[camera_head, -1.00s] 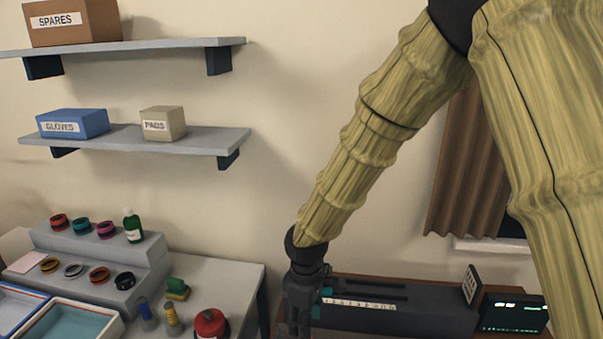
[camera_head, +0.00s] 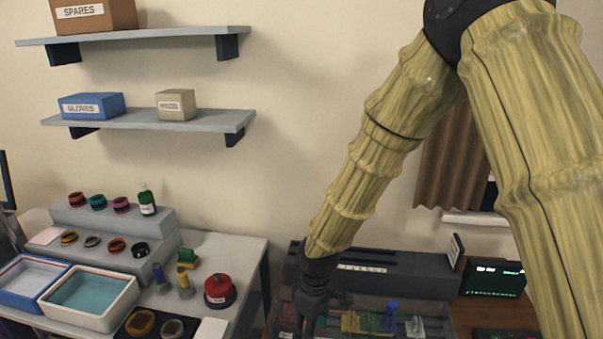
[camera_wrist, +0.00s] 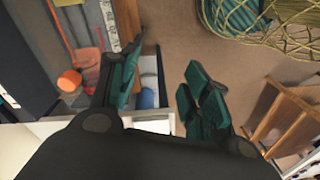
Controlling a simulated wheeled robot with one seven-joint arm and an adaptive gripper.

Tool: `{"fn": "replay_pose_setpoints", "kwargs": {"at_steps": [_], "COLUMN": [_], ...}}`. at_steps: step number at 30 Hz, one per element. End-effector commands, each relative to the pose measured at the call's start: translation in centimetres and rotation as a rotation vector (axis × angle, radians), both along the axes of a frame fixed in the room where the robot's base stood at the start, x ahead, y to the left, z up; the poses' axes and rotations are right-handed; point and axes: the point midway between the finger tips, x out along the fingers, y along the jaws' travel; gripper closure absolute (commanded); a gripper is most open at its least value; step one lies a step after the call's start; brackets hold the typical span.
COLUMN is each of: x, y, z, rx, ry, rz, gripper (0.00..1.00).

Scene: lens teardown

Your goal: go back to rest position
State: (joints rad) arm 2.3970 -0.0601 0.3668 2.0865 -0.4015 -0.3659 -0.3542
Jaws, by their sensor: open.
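My gripper (camera_wrist: 158,95) is open and empty in the wrist view, its two teal-padded fingers apart. In the head view my gripper (camera_head: 312,312) hangs at the lower middle, at the left end of a long dark case, its fingertips partly cut off. In the wrist view a pale compartment with a blue item (camera_wrist: 147,98) shows between and beyond the fingers. I cannot tell how far below it lies.
A dark case (camera_head: 400,278) with a clear-walled bin of tools (camera_head: 375,322) stands below my arm. Left is a bench with lens rings, a white tray (camera_head: 125,298) and a red-topped container (camera_head: 220,290). Shelves (camera_head: 190,120) hang above.

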Motion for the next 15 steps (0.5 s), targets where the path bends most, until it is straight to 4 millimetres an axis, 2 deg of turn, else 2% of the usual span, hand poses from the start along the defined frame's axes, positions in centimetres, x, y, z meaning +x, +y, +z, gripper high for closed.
{"fn": "replay_pose_setpoints", "kwargs": {"at_steps": [8, 15], "x": [-3.0, -8.3], "y": [-1.8, -5.0], "z": [-6.5, -15.2], "rx": [0.053, 0.097], "ry": [0.040, 0.082], "rz": [-0.146, -0.385], "gripper": [0.52, 0.52]}}
